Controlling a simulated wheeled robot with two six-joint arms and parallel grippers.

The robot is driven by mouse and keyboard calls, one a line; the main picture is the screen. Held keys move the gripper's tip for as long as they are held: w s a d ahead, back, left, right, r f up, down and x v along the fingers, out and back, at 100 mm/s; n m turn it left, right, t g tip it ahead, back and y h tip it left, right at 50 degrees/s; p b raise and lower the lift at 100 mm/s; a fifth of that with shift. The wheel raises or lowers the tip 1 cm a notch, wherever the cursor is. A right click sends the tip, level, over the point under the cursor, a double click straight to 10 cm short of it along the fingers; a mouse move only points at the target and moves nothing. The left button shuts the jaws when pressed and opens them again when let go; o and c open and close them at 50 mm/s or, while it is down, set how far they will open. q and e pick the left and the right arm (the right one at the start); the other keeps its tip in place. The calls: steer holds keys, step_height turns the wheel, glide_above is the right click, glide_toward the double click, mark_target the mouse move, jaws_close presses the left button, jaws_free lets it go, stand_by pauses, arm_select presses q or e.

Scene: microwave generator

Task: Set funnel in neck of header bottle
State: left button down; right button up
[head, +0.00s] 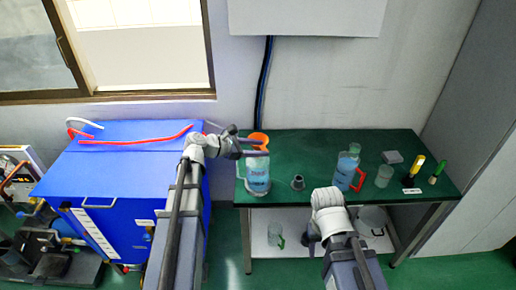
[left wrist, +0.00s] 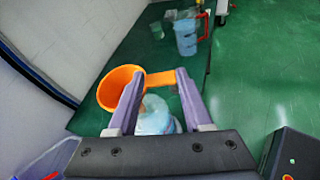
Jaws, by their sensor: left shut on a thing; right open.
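The orange funnel (head: 258,140) is held above the left part of the green bench by my left gripper (head: 266,148). In the left wrist view the funnel's wide bowl (left wrist: 115,88) lies left of the fingers, and its orange tab is between the fingertips (left wrist: 158,80). A pale blue labelled bottle (head: 257,176) stands upright below and shows between the fingers (left wrist: 155,118). Its neck is hidden by the gripper, and I cannot tell whether the funnel touches it. My right gripper (head: 312,234) is low at the bench's front, mostly hidden by its arm, with no held thing visible.
Yellow and green-handled tools (head: 413,172) are at right. A blue cabinet (head: 120,185) stands left.

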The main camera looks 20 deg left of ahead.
arm_select(q)
steer(key=shift+f+b, duration=0.45)
steer(key=shift+f, duration=0.15)
steer(key=shift+c, duration=1.2)
jaws_free()
steer(key=shift+r, duration=0.1)
steer(key=p+v, duration=0.3)
steer(key=v, duration=0.4)
steer(key=shift+s+a, duration=0.25)
steer(key=shift+a, duration=0.05)
steer(key=shift+r, duration=0.1)
